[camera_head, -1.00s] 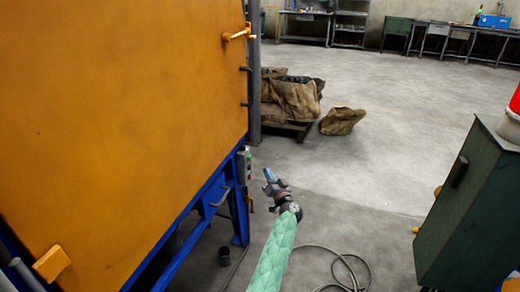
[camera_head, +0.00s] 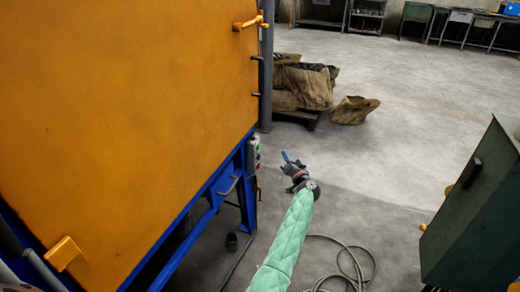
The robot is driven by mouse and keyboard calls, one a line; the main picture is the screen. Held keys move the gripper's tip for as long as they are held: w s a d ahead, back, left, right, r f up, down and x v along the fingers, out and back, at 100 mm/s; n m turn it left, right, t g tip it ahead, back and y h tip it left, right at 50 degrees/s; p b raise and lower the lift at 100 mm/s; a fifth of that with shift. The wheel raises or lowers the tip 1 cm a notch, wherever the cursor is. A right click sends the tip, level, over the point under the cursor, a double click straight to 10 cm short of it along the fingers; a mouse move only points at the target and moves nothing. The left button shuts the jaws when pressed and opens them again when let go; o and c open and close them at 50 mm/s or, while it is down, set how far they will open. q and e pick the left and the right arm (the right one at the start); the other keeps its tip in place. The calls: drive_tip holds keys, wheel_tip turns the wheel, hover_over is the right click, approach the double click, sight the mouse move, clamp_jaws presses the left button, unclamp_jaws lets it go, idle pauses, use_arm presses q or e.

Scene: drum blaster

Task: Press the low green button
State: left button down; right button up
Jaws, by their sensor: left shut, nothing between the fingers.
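A small grey control box (camera_head: 254,152) is fixed to the blue frame at the right edge of the large orange blaster cabinet (camera_head: 125,110). Its buttons face right and are too small to tell apart clearly, so I cannot single out the low green one. My left gripper (camera_head: 287,157) is shut and empty. In the picture it is a short way right of the box, with a visible gap between them. Its green-sleeved arm comes up from the bottom. My right gripper is not in view.
Brown sacks (camera_head: 306,86) lie on a pallet behind the cabinet. A dark green cabinet (camera_head: 475,205) stands at the right. A cable (camera_head: 345,262) loops on the floor by my arm. A small dark can (camera_head: 231,241) stands under the blue frame. Open floor lies beyond.

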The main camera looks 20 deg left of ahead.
sight(259, 148)
use_arm(q)
drive_tip(key=a, duration=0.8)
drive_tip(key=shift+w+a, duration=0.15)
idle(0.9)
idle(0.7)
drive_tip(key=shift+a+p, duration=0.45)
drive_tip(key=shift+p, duration=0.45)
